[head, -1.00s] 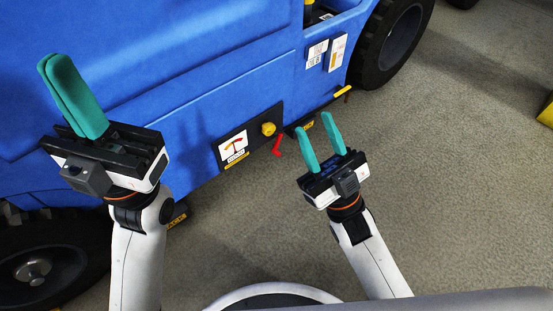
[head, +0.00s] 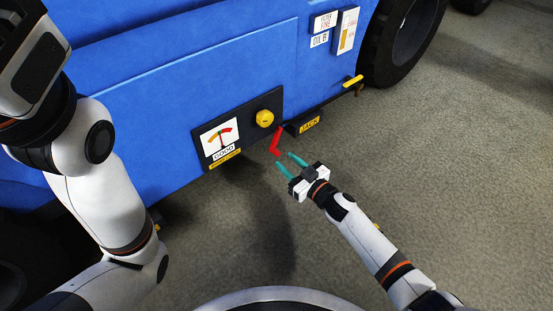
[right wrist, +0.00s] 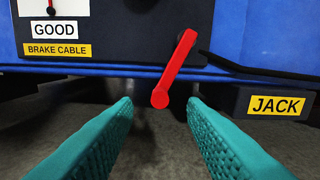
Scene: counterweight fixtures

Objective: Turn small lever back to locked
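A small red lever (head: 277,140) hangs at the lower edge of the blue vehicle's black panel (head: 238,130), tilted down and to the left. In the right wrist view the lever (right wrist: 174,68) ends in a round knob, which appears in the gap between my fingertips. My right gripper (head: 287,166) is open, its teal fingers pointing at the lever. In the right wrist view the open fingers (right wrist: 160,112) stand apart with nothing gripped; I see no contact. My left arm shows at the left, but its fingers are out of view.
A yellow knob (head: 265,118) and a dial plate (head: 220,138) sit on the panel. A block labelled JACK (head: 304,125) is just right of the lever. A yellow handle (head: 353,81) and a tyre (head: 402,40) are farther right.

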